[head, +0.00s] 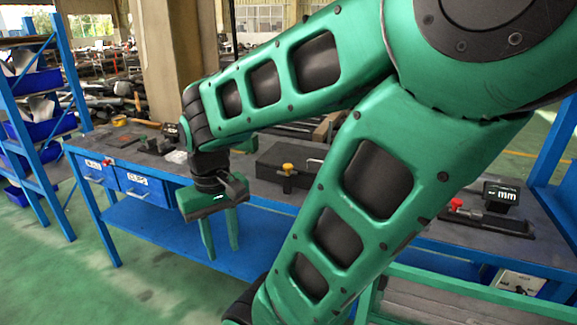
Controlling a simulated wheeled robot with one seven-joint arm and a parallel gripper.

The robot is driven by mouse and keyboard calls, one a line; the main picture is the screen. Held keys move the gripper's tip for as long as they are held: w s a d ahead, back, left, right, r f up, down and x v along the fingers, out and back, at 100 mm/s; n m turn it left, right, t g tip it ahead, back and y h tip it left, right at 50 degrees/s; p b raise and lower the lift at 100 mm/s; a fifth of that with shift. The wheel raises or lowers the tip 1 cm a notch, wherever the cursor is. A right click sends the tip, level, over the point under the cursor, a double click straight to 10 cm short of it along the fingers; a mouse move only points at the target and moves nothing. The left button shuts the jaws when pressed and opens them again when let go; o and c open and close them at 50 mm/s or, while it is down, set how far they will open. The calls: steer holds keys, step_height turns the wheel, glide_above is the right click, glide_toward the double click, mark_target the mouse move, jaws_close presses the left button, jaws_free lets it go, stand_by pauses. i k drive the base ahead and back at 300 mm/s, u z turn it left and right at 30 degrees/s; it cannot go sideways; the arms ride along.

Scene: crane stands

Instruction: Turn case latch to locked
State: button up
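A dark case (268,170) sits on the blue workbench, right of my gripper in the head view. A yellow knob (287,167) on a dark mount stands at its front, and a pale lever-like part (315,160) shows just right of it. I cannot tell for sure which of these is the latch, or its position. My arm hides the case's right side. My gripper (220,236) points down in front of the bench's front edge, left of the case and apart from it. Its two green fingers are spread with nothing between them.
The blue workbench (150,162) has labelled drawers (145,187) at left, with small dark items on top. At right are a device with an "mm" display (501,194) and a red knob (456,204). A blue shelf rack (65,75) stands at far left. Green floor (60,285) is clear at front left.

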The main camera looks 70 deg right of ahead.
mark_target(287, 167)
steer(key=z, duration=0.1)
steer(key=k, duration=1.05)
steer(key=z, duration=2.1)
